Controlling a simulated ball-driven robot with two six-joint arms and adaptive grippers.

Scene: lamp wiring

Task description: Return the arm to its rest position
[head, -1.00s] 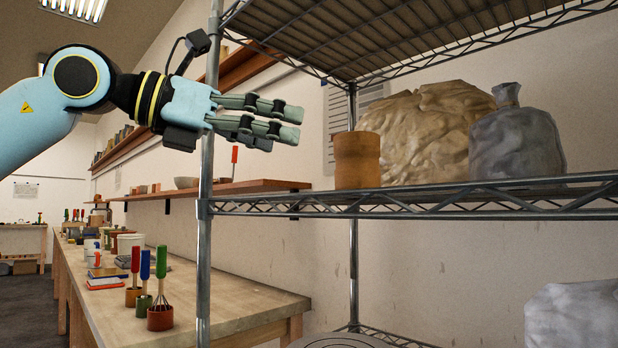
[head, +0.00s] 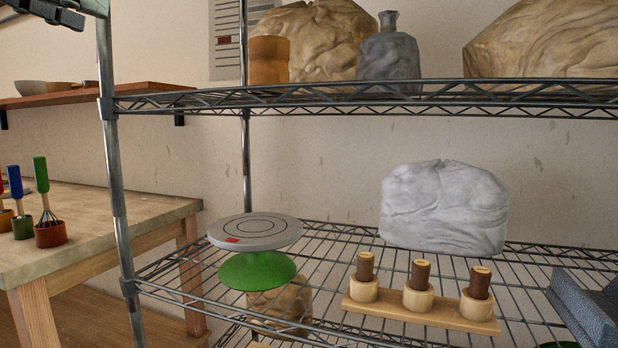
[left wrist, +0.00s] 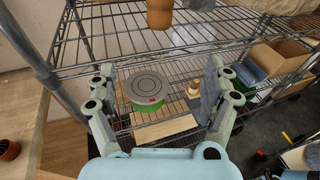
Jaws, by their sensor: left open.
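My left gripper (left wrist: 160,105) is open and empty in the left wrist view, its fingers spread wide with the wire shelf beyond them. In the head view only a small part of my left gripper (head: 45,10) shows at the top left corner, in front of the shelf's post. Its fingertips are partly cut off there. My right gripper is in neither view.
The wire rack's post (head: 117,200) stands close by. Its lower shelf holds a grey turntable on a green base (head: 257,268), a wooden holder with brown pegs (head: 420,312) and a grey wrapped lump (head: 443,208). A workbench (head: 90,215) stands at left.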

